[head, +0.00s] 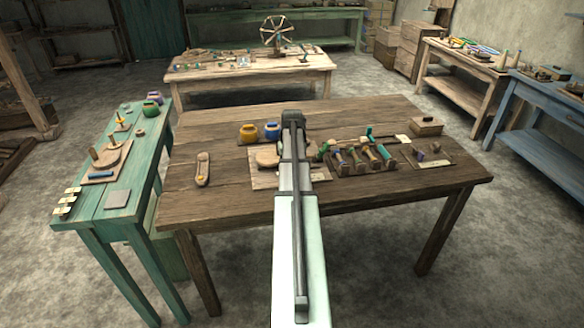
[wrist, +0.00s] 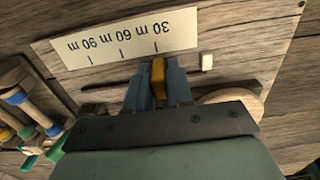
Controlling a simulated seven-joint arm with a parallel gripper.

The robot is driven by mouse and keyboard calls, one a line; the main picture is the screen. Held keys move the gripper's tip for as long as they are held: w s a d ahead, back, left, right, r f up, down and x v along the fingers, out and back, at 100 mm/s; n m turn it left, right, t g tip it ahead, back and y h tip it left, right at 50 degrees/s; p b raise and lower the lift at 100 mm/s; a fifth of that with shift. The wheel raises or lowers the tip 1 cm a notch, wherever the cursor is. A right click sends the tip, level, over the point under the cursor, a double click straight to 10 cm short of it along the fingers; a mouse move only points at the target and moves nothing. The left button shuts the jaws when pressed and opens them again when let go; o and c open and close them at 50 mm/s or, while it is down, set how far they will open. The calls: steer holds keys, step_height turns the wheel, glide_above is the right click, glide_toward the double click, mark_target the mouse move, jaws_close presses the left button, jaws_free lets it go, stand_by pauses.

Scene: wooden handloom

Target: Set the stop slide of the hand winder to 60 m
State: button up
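The hand winder's wooden board (head: 262,180) lies on the dark table, partly hidden behind my arm. In the wrist view its pale scale plate (wrist: 125,35) appears upside down, with 30 m at the right, 60 m in the middle and 90 m at the left. The yellow stop slide (wrist: 158,75) stands by the 30 m tick. My gripper (wrist: 159,88) has its blue-grey fingers against both sides of the slide and looks shut on it. A dark slot (wrist: 98,85) runs left from the fingers. In the head view, my arm hides the slide and fingertips.
A small white block (wrist: 207,62) sits right of the slide, and a round wooden disc (wrist: 240,98) lies near the right finger. Spools (wrist: 22,100) lie at the left. Yellow (head: 249,133) and blue (head: 272,130) pots stand behind the winder.

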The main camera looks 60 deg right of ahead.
jaws_close()
steer(key=shift+s+d, duration=1.45)
steer(key=shift+o, duration=2)
jaws_free()
steer(key=shift+r, duration=0.15)
step_height(320, 180, up, 14)
steer(key=shift+f, duration=0.2)
